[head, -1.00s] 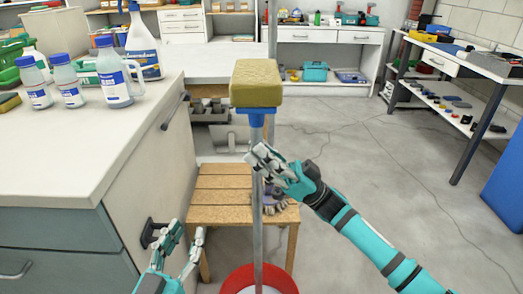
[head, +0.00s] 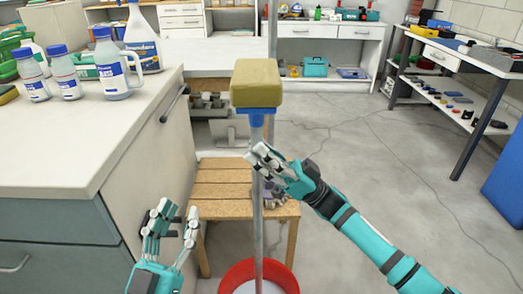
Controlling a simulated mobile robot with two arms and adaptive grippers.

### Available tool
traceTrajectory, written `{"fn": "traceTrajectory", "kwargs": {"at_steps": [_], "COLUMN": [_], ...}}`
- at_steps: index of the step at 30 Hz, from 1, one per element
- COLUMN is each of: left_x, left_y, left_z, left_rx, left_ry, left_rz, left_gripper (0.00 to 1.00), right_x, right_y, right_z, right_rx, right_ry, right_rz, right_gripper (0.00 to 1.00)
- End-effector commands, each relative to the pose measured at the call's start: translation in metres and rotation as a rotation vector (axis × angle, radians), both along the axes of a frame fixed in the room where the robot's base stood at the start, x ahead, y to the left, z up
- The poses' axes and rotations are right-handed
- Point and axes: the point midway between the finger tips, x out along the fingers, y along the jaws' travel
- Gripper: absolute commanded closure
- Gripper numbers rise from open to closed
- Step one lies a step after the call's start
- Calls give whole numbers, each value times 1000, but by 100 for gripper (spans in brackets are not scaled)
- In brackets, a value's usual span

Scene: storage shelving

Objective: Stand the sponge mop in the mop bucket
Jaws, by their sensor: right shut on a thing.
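The sponge mop (head: 256,84) is upright in the middle of the head view, its yellow sponge head on top with a blue clamp below. Its grey pole runs down into the red mop bucket (head: 285,274) at the bottom edge. The pole's lower end appears inside the bucket; whether it touches the bottom is hidden. My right gripper (head: 258,165) is shut on the pole a little below the blue clamp. My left gripper (head: 178,228) is open and empty, left of the pole beside the cabinet.
A wooden stool (head: 222,190) stands behind the pole. A white counter (head: 90,140) with several bottles is at the left. A workbench (head: 455,70) and a blue bin (head: 505,180) are at the right. The grey floor right of the pole is clear.

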Motion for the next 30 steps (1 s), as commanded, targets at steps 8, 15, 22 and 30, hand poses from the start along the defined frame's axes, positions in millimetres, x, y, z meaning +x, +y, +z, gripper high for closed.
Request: {"fn": "traceTrajectory", "kwargs": {"at_steps": [8, 15, 22, 30], "left_x": [0, 0, 0, 0], "left_y": [0, 0, 0, 0], "left_z": [0, 0, 0, 0], "left_rx": [0, 0, 0, 0], "left_ry": [1, 1, 1, 1], "left_rz": [0, 0, 0, 0], "left_gripper": [67, 67, 67, 67], "right_x": [0, 0, 1, 1], "right_y": [0, 0, -7, -37], "right_z": [1, 1, -7, -35], "right_rx": [2, 1, -2, -1], "right_ry": [-1, -1, 3, 3], "right_rz": [1, 1, -2, -1], "right_gripper": [60, 51, 51, 51]}}
